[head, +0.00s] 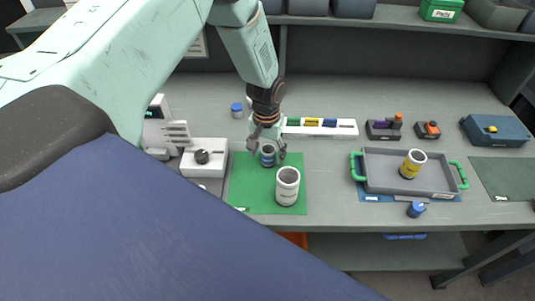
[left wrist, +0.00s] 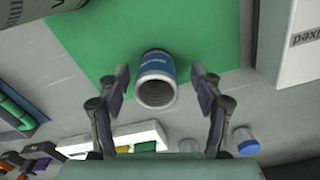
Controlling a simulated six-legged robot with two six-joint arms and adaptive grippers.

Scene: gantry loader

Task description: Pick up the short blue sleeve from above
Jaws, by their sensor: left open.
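The short blue sleeve (head: 268,156) stands upright on the green mat (head: 244,186), a hollow cylinder with a blue band and a pale rim. In the left wrist view the sleeve (left wrist: 156,78) shows its open top between the spread fingers. My left gripper (head: 267,148) is open above and around the sleeve in the head view; in the left wrist view its two fingers (left wrist: 160,84) are apart on either side, with visible gaps to it. A taller white sleeve (head: 287,187) stands on the mat close by at the front right. My right gripper is not in view.
A grey tray (head: 387,183) with green handles holds a yellow sleeve (head: 412,163). A white rack (head: 342,128) with coloured blocks lies behind the mat. A white box with a black knob (head: 203,157) stands left of it. Blue-capped items (head: 237,110) stand behind. Bench is clear between mat and tray.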

